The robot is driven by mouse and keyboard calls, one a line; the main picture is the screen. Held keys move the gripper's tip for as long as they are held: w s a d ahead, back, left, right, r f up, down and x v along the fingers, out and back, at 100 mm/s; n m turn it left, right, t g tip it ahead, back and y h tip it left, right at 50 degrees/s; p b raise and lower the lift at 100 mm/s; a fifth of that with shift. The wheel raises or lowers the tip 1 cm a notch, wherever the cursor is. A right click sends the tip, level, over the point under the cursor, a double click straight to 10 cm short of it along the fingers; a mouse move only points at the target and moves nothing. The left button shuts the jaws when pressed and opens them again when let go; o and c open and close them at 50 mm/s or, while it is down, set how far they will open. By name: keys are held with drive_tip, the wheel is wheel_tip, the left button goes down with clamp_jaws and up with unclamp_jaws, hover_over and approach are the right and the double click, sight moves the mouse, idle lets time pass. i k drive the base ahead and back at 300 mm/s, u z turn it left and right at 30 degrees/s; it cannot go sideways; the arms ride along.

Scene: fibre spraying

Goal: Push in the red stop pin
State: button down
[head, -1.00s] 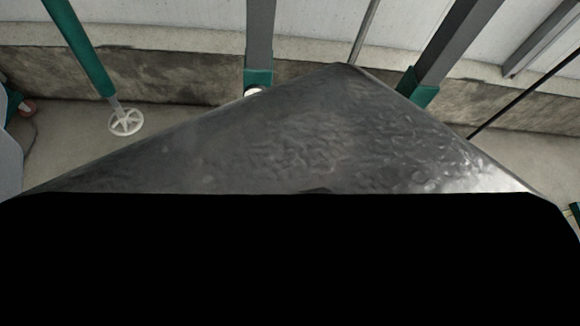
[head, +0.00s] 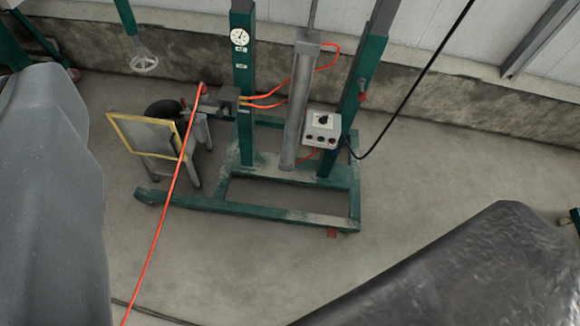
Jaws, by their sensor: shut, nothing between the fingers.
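A green and grey steel stand with two posts (head: 364,66) stands on the concrete floor in the upper middle of the view. A small red piece (head: 363,97) sticks out at the side of its right post and may be the red stop pin, but it is too small to be sure. A red knob (head: 203,89) shows at the end of the arm left of the stand, and a red piece (head: 331,232) sits low at the base's front corner. My gripper is not in view, so its distance to the pin cannot be told.
A white control box (head: 322,130) hangs at the right post, with a grey cylinder (head: 295,110) and orange hoses beside it. A yellow-edged frame (head: 150,135) stands left. A large grey body (head: 50,190) and a dark wrinkled form (head: 450,270) fill the near corners. Floor between is open.

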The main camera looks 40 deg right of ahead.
sight(361, 96)
drive_tip(key=k, duration=1.1)
drive_tip(key=z, duration=0.6)
drive_tip(key=i, duration=1.05)
